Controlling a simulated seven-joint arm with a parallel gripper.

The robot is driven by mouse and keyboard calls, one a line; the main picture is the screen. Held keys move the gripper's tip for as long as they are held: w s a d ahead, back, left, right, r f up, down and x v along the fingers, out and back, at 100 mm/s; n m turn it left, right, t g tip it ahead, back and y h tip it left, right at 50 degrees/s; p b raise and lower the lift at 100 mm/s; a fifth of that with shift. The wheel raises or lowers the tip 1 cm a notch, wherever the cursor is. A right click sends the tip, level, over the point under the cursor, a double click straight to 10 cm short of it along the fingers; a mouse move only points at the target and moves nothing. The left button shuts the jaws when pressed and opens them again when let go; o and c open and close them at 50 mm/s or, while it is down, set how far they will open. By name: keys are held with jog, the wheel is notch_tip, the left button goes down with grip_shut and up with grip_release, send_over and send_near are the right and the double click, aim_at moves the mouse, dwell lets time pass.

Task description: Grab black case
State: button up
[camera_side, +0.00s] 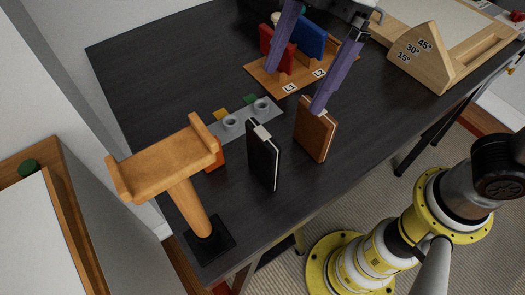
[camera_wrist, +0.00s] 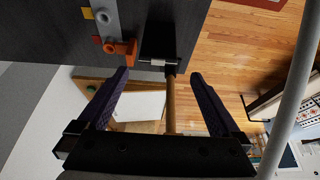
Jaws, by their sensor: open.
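The black case (camera_side: 262,160) stands upright on the dark desk, with a pale clip at its top edge. In the wrist view the dark case (camera_wrist: 172,38) shows ahead of the fingertips, between them in the picture, its clip end towards me. My gripper (camera_side: 296,91) is open and empty, with two purple fingers pointing down, above and behind the black case in the side view. The wrist view shows both fingers apart (camera_wrist: 159,75). One fingertip overlaps the top of a brown case (camera_side: 316,131); I cannot tell whether they touch.
A wooden T-shaped stand (camera_side: 172,158) is left of the black case. A grey strip (camera_side: 240,117) with coloured pieces lies behind it. A wooden board (camera_side: 266,76) holds red and blue blocks. A wooden angle block (camera_side: 419,58) is at the right. The desk's left rear is clear.

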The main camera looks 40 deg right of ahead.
aim_at(262, 146)
jog(key=x, duration=1.3)
jog(key=shift+w+f, duration=0.1)
jog(key=shift+f, duration=0.05)
jog(key=c, duration=1.1)
jog(key=shift+c, duration=0.5)
